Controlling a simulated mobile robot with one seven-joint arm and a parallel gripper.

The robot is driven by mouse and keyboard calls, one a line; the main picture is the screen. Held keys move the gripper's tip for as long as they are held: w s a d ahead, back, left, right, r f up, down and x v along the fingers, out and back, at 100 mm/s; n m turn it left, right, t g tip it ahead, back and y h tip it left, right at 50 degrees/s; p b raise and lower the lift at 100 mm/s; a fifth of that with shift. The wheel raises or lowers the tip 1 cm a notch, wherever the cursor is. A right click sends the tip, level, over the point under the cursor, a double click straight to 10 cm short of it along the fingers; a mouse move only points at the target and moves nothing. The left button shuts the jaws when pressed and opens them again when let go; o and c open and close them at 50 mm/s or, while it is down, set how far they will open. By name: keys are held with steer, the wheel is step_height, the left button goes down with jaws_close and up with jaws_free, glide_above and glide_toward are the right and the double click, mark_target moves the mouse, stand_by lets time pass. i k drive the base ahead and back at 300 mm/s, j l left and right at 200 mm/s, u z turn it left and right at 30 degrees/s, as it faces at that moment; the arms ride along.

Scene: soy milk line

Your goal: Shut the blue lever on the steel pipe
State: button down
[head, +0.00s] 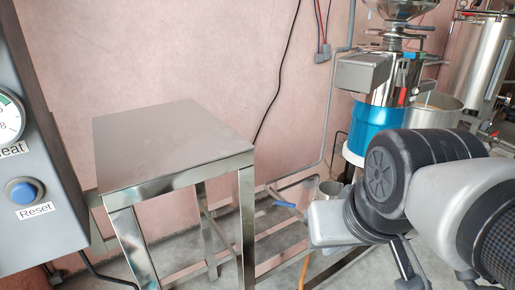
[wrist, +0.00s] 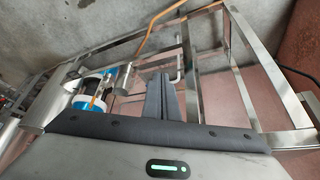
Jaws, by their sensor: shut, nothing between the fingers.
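The blue lever (head: 285,204) shows in the head view, low behind the steel table, beside the steel pipework near the floor. It points left and slightly up from the pipe. My gripper (wrist: 159,83) shows in the wrist view with its dark fingers together and nothing between them. A bent pale pipe (wrist: 172,72) lies just beyond the fingertips there. I cannot make out the blue lever in the wrist view; the fingers may hide it.
A steel table (head: 172,140) stands left of the lever. A grey control box (head: 45,160) with a blue reset button is at the left edge. A steel machine with a blue band (head: 378,118) stands behind my arm. An orange hose (head: 304,270) runs near the floor.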

mark_target(269, 202)
steer(key=i+l+u, duration=0.4)
steer(key=l, duration=0.25)
steer(key=i+l+u, duration=0.2)
steer(key=l, duration=0.15)
steer(key=i+l+u, duration=0.2)
steer(key=l, duration=0.15)
steer(key=l+u, duration=0.2)
steer(key=l, duration=0.2)
